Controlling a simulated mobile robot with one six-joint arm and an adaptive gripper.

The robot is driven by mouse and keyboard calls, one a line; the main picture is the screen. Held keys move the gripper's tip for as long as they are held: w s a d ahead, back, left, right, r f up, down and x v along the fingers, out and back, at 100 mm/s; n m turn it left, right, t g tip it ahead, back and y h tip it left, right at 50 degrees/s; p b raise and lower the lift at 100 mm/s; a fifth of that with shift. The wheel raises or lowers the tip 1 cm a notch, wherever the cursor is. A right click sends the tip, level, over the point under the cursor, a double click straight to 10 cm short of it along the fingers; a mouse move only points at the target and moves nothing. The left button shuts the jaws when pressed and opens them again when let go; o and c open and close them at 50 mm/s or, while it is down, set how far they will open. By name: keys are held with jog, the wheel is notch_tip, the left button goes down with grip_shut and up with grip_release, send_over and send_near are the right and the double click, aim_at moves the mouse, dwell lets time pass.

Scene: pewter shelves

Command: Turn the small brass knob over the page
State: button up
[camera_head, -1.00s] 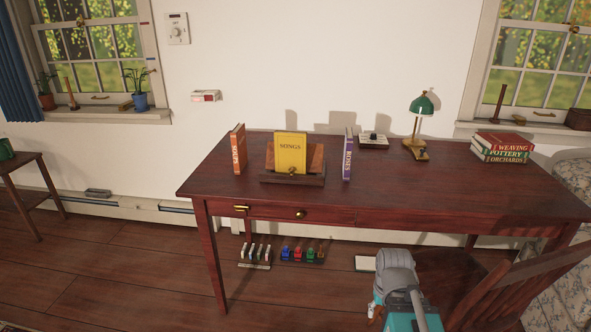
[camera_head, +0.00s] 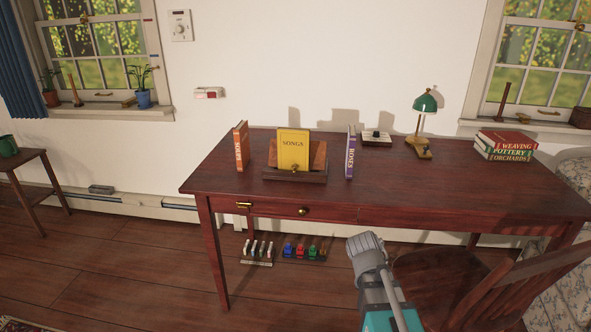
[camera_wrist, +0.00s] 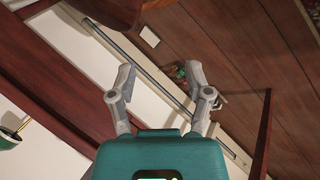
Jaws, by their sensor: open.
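In the head view, a small brass knob (camera_head: 294,167) sits low at the front of a dark wooden book stand (camera_head: 290,177). A yellow book marked SONGS (camera_head: 293,147) stands upright on it, behind the knob. The stand is on the red-brown desk (camera_head: 420,195). In the wrist view my gripper (camera_wrist: 160,72) is open, its two grey fingers apart with nothing between them. The knob is not visible there. In the head view my arm rises in front of the desk, well short of the stand and to its lower right.
An orange book (camera_head: 241,147) and a purple book (camera_head: 350,152) flank the stand. A green lamp (camera_head: 425,103) and stacked books (camera_head: 503,146) are farther right. The drawer front has another brass knob (camera_head: 303,211). A chair (camera_head: 500,275) stands at the right front.

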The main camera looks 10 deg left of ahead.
jog(key=w+a+r+n+t+h, duration=0.2)
jog(key=w+a+r+n+t, duration=0.3)
jog(key=w+n, duration=0.3)
jog(key=n+t+y, duration=0.7)
jog(key=n+t, duration=0.2)
jog(key=n, duration=1.2)
send_near(294, 168)
jog(key=s, duration=0.4)
jog(key=shift+s+r, duration=0.1)
jog(key=shift+r, duration=0.15)
jog(key=w, duration=1.3)
jog(key=shift+w+a, duration=0.15)
jog(key=shift+w, duration=0.25)
